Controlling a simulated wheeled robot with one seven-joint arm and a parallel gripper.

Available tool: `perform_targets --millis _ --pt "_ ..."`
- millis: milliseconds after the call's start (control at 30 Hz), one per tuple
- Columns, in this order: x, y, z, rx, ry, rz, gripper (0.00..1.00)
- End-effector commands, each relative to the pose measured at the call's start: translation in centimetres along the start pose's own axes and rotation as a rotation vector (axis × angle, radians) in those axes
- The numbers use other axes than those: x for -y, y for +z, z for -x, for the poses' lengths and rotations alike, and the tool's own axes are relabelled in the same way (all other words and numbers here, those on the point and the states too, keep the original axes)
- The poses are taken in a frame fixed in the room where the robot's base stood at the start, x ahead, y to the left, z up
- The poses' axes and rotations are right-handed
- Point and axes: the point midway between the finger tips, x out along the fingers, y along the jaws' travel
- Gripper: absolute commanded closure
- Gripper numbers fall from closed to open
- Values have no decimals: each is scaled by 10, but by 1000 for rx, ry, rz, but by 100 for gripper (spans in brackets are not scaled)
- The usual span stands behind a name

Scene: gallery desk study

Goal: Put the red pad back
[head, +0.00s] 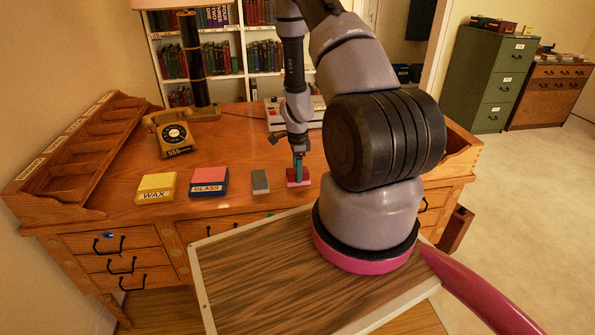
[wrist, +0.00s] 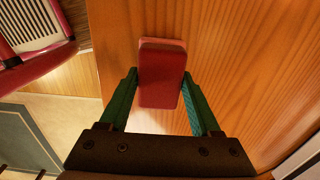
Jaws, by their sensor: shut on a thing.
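The red pad (head: 292,183) is at the desk's front right part in the head view. My gripper (head: 298,164), with green fingers, points down at it. In the wrist view the pad (wrist: 161,75) sits between the two fingers of my gripper (wrist: 160,100), which are shut on its sides. I cannot tell whether the pad touches the desk top. A block labelled GLASS (head: 209,189) has a pink top on a blue base. A block labelled WAX (head: 157,196) has a yellow top.
A grey block (head: 260,181) lies on the desk (head: 235,150) just left of the red pad. An old telephone (head: 175,138) and a lamp (head: 192,70) stand further back. A wooden rack (head: 75,160) lines the left edge. The desk top between the telephone and the blocks is clear.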

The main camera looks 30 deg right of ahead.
Motion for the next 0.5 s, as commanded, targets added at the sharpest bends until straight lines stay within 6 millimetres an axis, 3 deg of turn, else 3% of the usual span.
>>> perform_targets --millis 33,67,100,500 --pt "0 0 -2 0 1 0 80" --pt "0 0 -1 0 0 0 24" --pt "0 0 -1 0 0 0 9" --pt "0 0 4 0 -1 1 6"
